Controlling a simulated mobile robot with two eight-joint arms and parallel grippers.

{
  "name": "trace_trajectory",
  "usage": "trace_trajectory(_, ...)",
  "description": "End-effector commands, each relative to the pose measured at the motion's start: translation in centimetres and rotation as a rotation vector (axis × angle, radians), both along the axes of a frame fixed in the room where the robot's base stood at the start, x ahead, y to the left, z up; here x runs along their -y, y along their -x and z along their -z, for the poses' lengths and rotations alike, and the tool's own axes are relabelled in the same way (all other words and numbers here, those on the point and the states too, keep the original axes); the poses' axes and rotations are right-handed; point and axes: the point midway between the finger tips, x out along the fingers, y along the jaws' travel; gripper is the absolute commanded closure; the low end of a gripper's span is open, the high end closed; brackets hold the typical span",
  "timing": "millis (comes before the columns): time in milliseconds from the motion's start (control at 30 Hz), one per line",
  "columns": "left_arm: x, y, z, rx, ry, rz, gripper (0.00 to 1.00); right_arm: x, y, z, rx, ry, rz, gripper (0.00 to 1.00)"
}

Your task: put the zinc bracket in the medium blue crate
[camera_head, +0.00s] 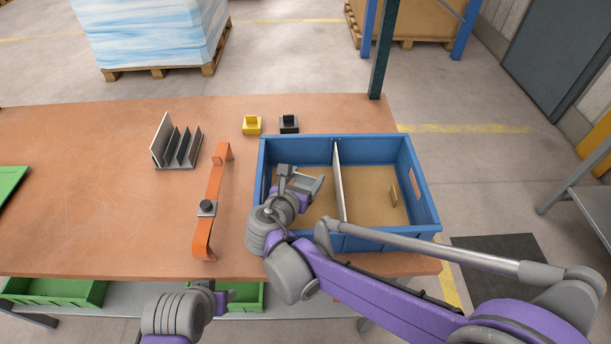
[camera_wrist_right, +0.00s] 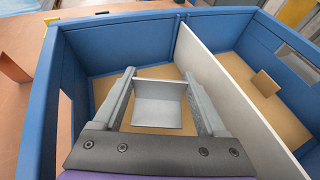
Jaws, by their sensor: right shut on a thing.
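The zinc bracket (camera_wrist_right: 158,112) is a pale grey bent piece with an upright face and a flat face. My right gripper (camera_head: 305,185) is shut on it, with one finger at each side in the right wrist view (camera_wrist_right: 160,100). They are over the left compartment of the blue crate (camera_head: 385,236), inside its outline; the exact height above the floor is hard to tell. A pale divider splits the crate into two compartments. My left gripper (camera_head: 224,300) is low at the table's front edge, and its jaw opening is unclear.
The right compartment holds a small tan piece (camera_head: 393,195). An orange bar with a dark knob (camera_head: 207,208) lies left of the crate. Behind are a grey slotted rack (camera_head: 178,150), a yellow block (camera_head: 251,125) and a black block (camera_head: 289,124). The table's left part is mostly clear.

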Motion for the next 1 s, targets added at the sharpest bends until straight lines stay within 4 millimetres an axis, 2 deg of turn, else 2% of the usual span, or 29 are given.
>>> trace_trajectory(133,0.0,0.0,0.2,-0.001,0.000,0.000,0.50,0.0,0.0,0.2,0.000,0.000,0.000,0.82)
trace_trajectory(167,0.0,0.0,0.2,-0.001,0.000,0.000,0.50,0.0,0.0,0.2,0.000,0.000,0.000,0.24)
trace_trajectory(300,0.0,0.0,0.2,-0.001,0.000,0.000,0.50,0.0,0.0,0.2,0.000,0.000,0.000,0.00)
trace_trajectory(567,0.0,0.0,0.0,0.000,0.000,0.000,0.50,0.0,0.0,0.0,0.000,0.000,0.000,0.00)
trace_trajectory(733,0.0,-0.2,-1.3,0.005,0.000,0.000,0.50,-0.1,0.1,-1.6,0.002,0.000,-0.001,0.00)
trace_trajectory(1000,0.0,-0.2,-1.0,0.004,0.000,0.000,0.50,-2.4,5.5,-3.5,0.000,0.000,-0.006,0.00)
